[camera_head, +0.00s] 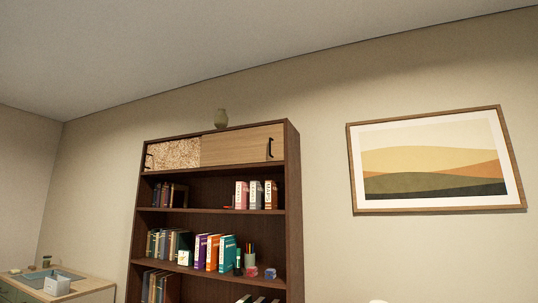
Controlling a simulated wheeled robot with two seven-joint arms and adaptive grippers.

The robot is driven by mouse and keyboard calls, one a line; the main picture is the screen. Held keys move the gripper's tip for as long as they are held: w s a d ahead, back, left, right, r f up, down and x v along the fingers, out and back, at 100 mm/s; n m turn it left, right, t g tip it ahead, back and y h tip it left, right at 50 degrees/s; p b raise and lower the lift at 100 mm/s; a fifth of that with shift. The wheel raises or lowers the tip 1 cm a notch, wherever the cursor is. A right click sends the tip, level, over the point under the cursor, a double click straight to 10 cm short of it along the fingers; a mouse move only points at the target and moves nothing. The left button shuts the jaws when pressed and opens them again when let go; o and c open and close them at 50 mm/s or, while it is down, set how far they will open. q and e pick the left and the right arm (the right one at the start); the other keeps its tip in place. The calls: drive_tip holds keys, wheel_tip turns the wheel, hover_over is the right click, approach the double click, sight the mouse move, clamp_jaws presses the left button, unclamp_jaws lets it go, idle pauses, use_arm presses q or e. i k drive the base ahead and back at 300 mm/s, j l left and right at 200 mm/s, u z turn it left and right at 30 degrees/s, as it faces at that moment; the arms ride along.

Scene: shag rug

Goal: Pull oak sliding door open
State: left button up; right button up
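The oak sliding door (240,146) is a plain light-wood panel on the right of the top compartment of a dark brown bookcase (292,205). A black handle (270,148) stands near its right edge. Beside it on the left is a speckled, cork-like panel (175,154) with a small dark handle (149,160) at its left edge. The two panels together cover the top compartment, and no opening shows between them. Neither of my grippers is in view.
Below, open shelves hold books (220,252), a white clock (184,257) and a pen cup (250,258). A framed picture (436,206) hangs at right. A low cabinet (97,284) with a blue tray (42,279) stands at lower left.

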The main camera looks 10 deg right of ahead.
sight(263, 143)
drive_tip(key=i+j+z, duration=0.1)
drive_tip(key=i+z, duration=0.2)
drive_tip(key=i, duration=0.2)
drive_tip(key=i+j+z, duration=0.25)
drive_tip(key=i, duration=0.25)
drive_tip(key=i+j+z, duration=0.3)
drive_tip(key=i, duration=0.2)
